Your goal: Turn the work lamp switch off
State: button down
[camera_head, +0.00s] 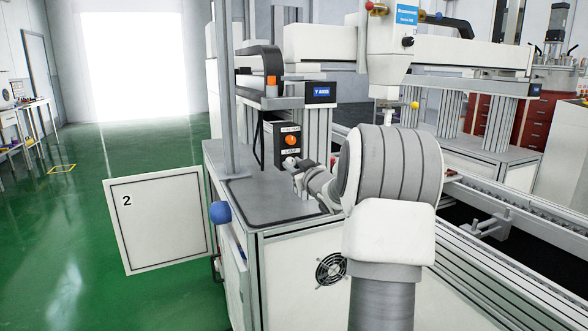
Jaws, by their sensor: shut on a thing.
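A dark switch box (274,143) stands on the grey worktop in the middle of the view. On its front is an orange knob (291,140) with small labels above and below it; the lower label seems to read "LAMP". My gripper (291,163) reaches in from the right, just below that label, at the lower part of the box front. It is shut on what looks like a lower switch knob there, mostly hidden by the fingers. The knob's setting cannot be made out. The orange knob is clear of my fingers.
A grey upright post (223,90) stands left of the box, and a small display (318,93) is above it. An open white cabinet door marked 2 (158,222) juts out at left. The conveyor (510,230) runs at right. The green floor at left is clear.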

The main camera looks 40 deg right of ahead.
dwell(0.4)
jog(key=c, duration=0.6)
grip_release()
jog(key=shift+s, duration=0.1)
jog(key=p+v, duration=0.3)
jog(key=v, duration=1.4)
jog(key=shift+s+d, duration=0.1)
jog(key=shift+s, duration=0.05)
